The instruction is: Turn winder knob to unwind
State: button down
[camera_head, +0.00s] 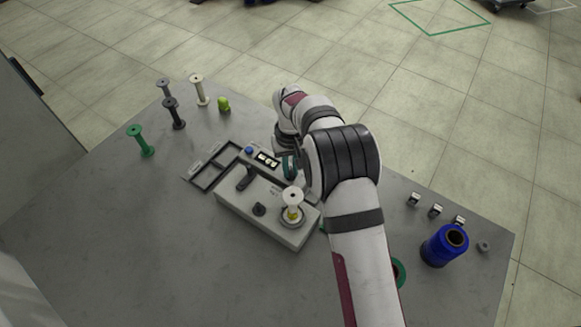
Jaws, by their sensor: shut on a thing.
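The winder (270,222) is a pale grey box on the table. A white bobbin (293,197) stands upright on its right end, with yellow at its foot. A black lever (247,178) and a small black knob (259,209) are on its top. My gripper (286,153) is at the winder's far right side, largely hidden by my own arm. It is shut on a teal round thing (289,168), partly seen beside the winder; whether this is the winder knob I cannot tell. My gripper is apart from the black knob and the lever.
Green (140,141), dark (174,113) and cream (199,90) spools stand at the far left, near a yellow-green piece (223,104). A blue spool (444,245) and several small metal pieces are at right. The table (130,240) is clear at front left.

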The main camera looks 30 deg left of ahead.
aim_at(290, 171)
jog(key=c, duration=0.9)
grip_release()
notch_tip(290, 171, up, 16)
jog(key=shift+f, duration=0.1)
